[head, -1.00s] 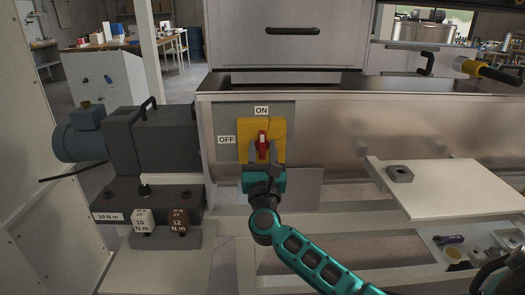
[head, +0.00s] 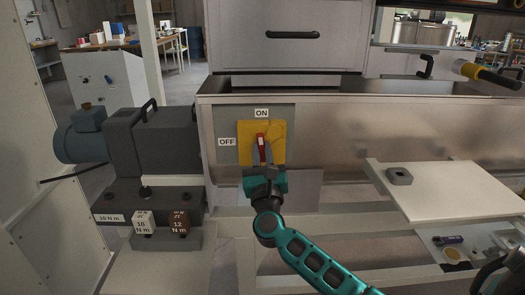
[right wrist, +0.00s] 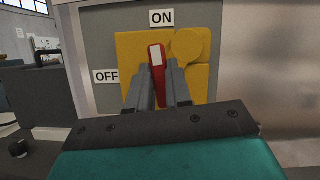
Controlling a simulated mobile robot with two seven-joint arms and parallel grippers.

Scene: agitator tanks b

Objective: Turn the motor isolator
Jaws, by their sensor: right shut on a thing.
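The motor isolator is a yellow plate (head: 278,129) on a grey panel, with a red handle (head: 262,140) at its middle. An ON label (head: 261,113) sits above it and an OFF label (head: 227,142) to its left. My right gripper (head: 262,150) is shut on the red handle from the front. In the right wrist view the handle (right wrist: 156,57) stands nearly upright between the fingers, its white-marked end up toward the ON label (right wrist: 161,18). The fingers hide part of the handle's lower end.
A dark motor and gearbox block (head: 165,140) stands left of the panel, with torque-marked blocks (head: 178,222) below it. A pale shelf (head: 455,190) with a grey nut-like block (head: 399,176) juts out on the right. Space in front of the panel is clear.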

